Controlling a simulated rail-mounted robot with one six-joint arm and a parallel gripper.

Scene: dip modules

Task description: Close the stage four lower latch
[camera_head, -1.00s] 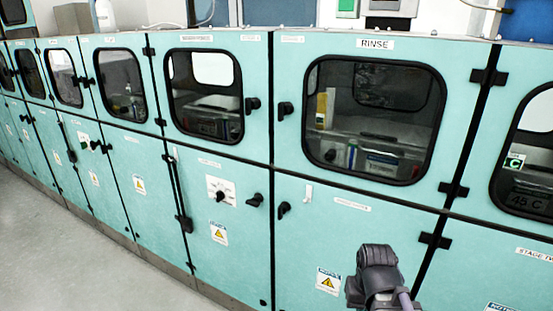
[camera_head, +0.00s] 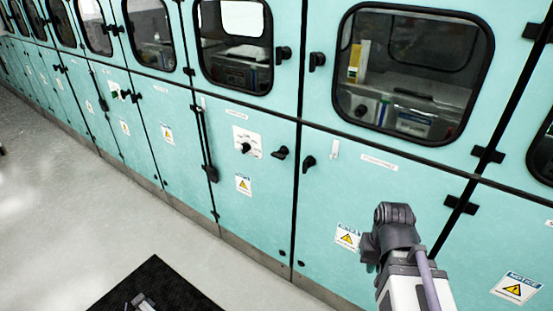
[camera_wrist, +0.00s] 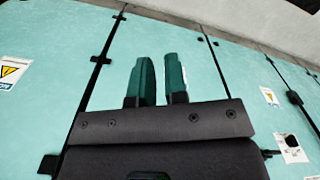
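In the head view, two black latch handles flank a vertical seam between teal lower doors. The left latch (camera_head: 281,153) is beside a white plate with a black knob (camera_head: 246,142). The right latch (camera_head: 309,163) is on the adjoining door. Both look tilted. The stage labels are too small to read, so I cannot tell which is stage four. My gripper's green fingers (camera_wrist: 160,80) are slightly apart and empty in the wrist view, over a teal door. In the head view my wrist is right of and below both latches, hiding most of the fingers.
Windowed upper doors (camera_head: 413,70) line the cabinet above. Black hinges (camera_head: 461,204) stand out from the seam on the right. A warning label (camera_head: 347,237) is beside my wrist. Pale floor lies open at left, with a black mat (camera_head: 155,290) at the bottom.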

